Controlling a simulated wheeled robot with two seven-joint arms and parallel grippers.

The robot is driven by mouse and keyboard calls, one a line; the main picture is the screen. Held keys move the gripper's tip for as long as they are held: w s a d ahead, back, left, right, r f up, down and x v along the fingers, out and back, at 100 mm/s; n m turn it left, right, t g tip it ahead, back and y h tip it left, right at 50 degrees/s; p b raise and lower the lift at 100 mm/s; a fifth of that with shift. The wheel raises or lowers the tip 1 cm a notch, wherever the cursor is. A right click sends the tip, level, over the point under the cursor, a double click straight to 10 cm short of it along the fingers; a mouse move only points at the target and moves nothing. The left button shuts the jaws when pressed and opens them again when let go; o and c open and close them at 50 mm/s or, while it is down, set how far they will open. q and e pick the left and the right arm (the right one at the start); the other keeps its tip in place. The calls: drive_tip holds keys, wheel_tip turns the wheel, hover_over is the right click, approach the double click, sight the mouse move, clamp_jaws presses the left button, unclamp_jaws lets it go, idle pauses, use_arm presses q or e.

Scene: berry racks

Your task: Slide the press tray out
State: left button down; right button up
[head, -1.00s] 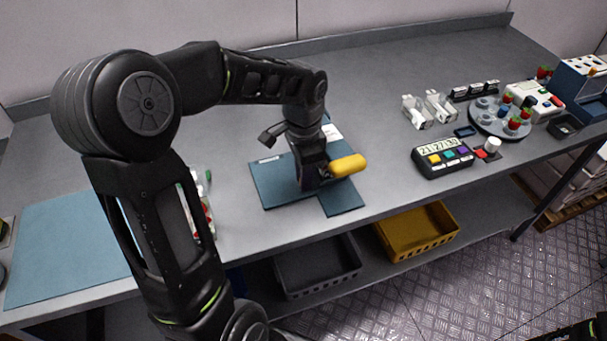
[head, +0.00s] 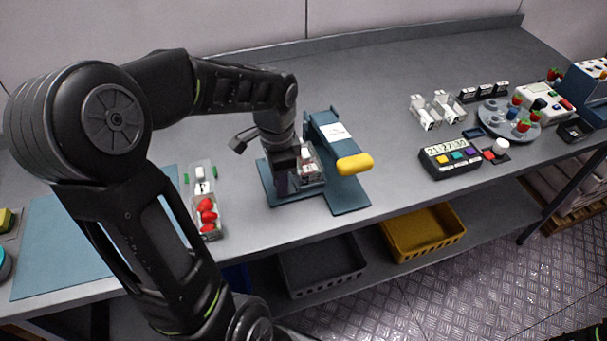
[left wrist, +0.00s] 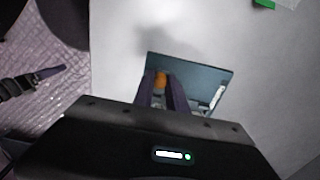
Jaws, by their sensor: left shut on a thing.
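The blue press (head: 330,130) stands on the table with a white label on top and a yellow lever (head: 355,164) at its front right. A clear box (head: 311,172) with a white label sits left of the press body, clear of its top, over the blue base plate (head: 347,198). My left gripper (head: 283,186) is low at the left edge of this box. In the left wrist view its purple fingers (left wrist: 161,88) are closed around a small orange piece (left wrist: 160,79), apparently the press tray's handle. The tray itself is mostly hidden by the gripper and box. My right gripper is out of view.
A clear punnet of red berries (head: 208,214) stands left of the press, beside a blue mat (head: 60,250). Grey (head: 318,268) and yellow (head: 425,232) bins sit below.

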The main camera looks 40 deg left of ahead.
use_arm(q)
drive_tip(key=shift+s+a, duration=0.7)
drive_tip(key=shift+s, duration=0.25)
drive_tip(key=c, duration=1.3)
unclamp_jaws()
drive_tip(key=shift+s, duration=0.1)
drive_tip(key=shift+r, duration=0.1)
wheel_tip(320, 180, up, 8)
drive_tip(key=shift+f, duration=0.15)
drive_tip(key=shift+f, duration=0.1)
